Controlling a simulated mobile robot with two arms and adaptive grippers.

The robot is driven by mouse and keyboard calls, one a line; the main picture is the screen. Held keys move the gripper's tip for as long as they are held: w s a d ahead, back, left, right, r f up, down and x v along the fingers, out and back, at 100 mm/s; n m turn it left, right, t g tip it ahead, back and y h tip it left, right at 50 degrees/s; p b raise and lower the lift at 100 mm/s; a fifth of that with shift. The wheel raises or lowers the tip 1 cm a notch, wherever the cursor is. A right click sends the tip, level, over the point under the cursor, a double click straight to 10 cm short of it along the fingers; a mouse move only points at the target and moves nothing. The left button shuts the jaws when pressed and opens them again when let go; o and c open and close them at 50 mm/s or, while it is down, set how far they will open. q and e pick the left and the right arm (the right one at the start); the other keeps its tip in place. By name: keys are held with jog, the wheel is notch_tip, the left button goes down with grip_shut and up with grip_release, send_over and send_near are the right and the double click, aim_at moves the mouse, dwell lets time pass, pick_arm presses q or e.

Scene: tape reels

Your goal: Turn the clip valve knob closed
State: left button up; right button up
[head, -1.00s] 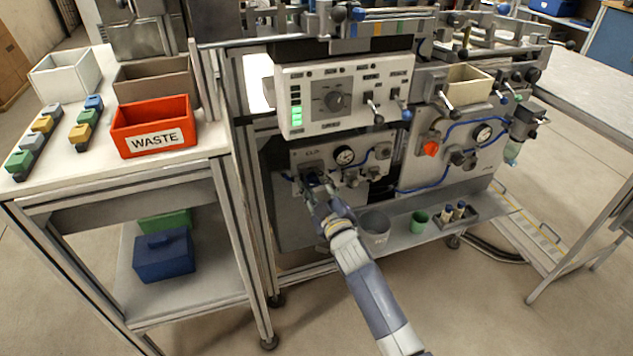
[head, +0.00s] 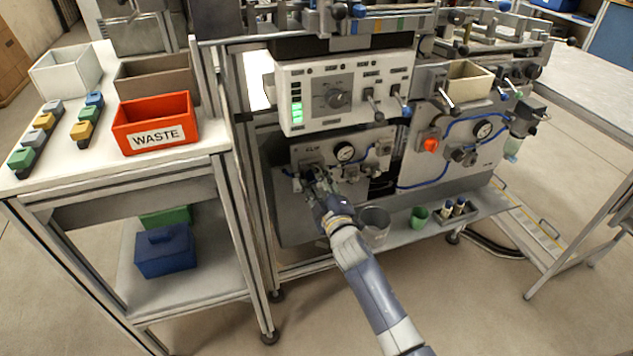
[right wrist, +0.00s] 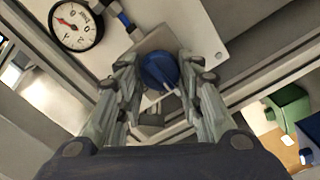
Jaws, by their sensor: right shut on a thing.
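The clip valve knob is a round blue knob (right wrist: 160,70) with a pale line on it, on a light square plate in the right wrist view. My right gripper (right wrist: 158,62) has one finger on each side of the knob and is shut on it. In the head view my right gripper (head: 314,178) reaches the left part of the lower panel (head: 325,150), below the "CLIP" label, and its fingers mostly hide the knob. My left gripper is not in view.
A pressure gauge (head: 344,152) sits right of the gripper, with blue hose near it. A control box (head: 340,97) with green lights juts out above. A grey bucket (head: 374,224) and green cup (head: 418,216) stand on the shelf below. A red WASTE bin (head: 155,122) is left.

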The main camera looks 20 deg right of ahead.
jog(key=o, duration=1.1)
jog(key=shift+c, duration=0.2)
jog(key=shift+s, duration=0.45)
jog(key=s, duration=1.1)
jog(key=shift+d, duration=0.15)
